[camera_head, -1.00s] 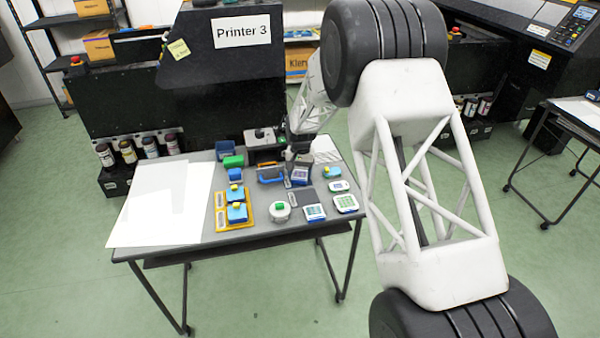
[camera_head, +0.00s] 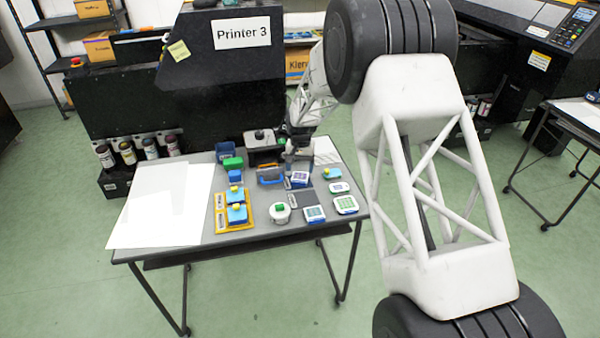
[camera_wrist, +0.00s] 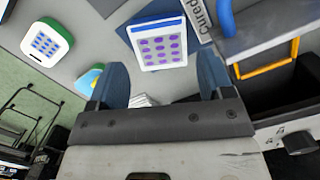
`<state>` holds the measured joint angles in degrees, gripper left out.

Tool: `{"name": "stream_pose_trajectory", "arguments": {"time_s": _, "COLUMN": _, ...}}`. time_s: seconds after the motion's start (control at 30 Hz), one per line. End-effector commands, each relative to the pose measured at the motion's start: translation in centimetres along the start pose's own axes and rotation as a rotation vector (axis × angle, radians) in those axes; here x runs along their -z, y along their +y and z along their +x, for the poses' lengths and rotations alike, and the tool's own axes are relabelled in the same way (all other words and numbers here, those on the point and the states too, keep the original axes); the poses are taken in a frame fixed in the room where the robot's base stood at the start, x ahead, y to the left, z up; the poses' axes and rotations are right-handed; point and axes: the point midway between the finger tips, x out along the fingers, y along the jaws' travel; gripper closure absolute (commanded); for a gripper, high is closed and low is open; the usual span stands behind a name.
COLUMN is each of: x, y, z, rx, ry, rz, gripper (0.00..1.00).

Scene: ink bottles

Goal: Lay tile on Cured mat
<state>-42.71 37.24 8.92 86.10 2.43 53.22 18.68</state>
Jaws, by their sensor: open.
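A white-topped tile with purple dots and blue sides (camera_head: 300,179) lies on the table in the head view. It shows face up in the wrist view (camera_wrist: 160,45), beside the "Cured" label (camera_wrist: 198,17). The label strip (camera_head: 287,182) is just left of the tile in the head view. In the head view my gripper (camera_head: 300,158) is just behind the tile.
A bare dark mat (camera_head: 302,198) lies in front of the tile. White-topped blocks (camera_head: 345,204) and a round pot (camera_head: 280,212) stand nearby. A yellow tray (camera_head: 221,222) and white sheets (camera_head: 160,205) lie further left.

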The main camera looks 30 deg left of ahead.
Motion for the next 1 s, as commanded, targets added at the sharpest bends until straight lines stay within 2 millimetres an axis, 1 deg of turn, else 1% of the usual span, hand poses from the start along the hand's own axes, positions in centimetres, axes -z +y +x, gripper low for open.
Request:
{"name": "stream_pose_trajectory", "arguments": {"time_s": 0.03, "x": 0.1, "y": 0.0, "z": -1.0, "rx": 0.001, "ry": 0.003, "rz": 0.000, "gripper": 0.26}}
{"name": "stream_pose_trajectory", "arguments": {"time_s": 0.3, "x": 0.1, "y": 0.0, "z": -5.4, "rx": 0.001, "ry": 0.004, "rz": 0.000, "gripper": 0.26}}
{"name": "stream_pose_trajectory", "arguments": {"time_s": 0.5, "x": 0.0, "y": 0.0, "z": -7.6, "rx": -0.001, "ry": 0.002, "rz": -0.001, "gripper": 0.26}}
{"name": "stream_pose_trajectory", "arguments": {"time_s": 0.7, "x": 0.0, "y": 0.0, "z": -8.6, "rx": 0.000, "ry": 0.002, "rz": 0.000, "gripper": 0.26}}
{"name": "stream_pose_trajectory", "arguments": {"time_s": 1.0, "x": 0.0, "y": 0.0, "z": -8.7, "rx": 0.000, "ry": 0.002, "rz": 0.000, "gripper": 0.26}}
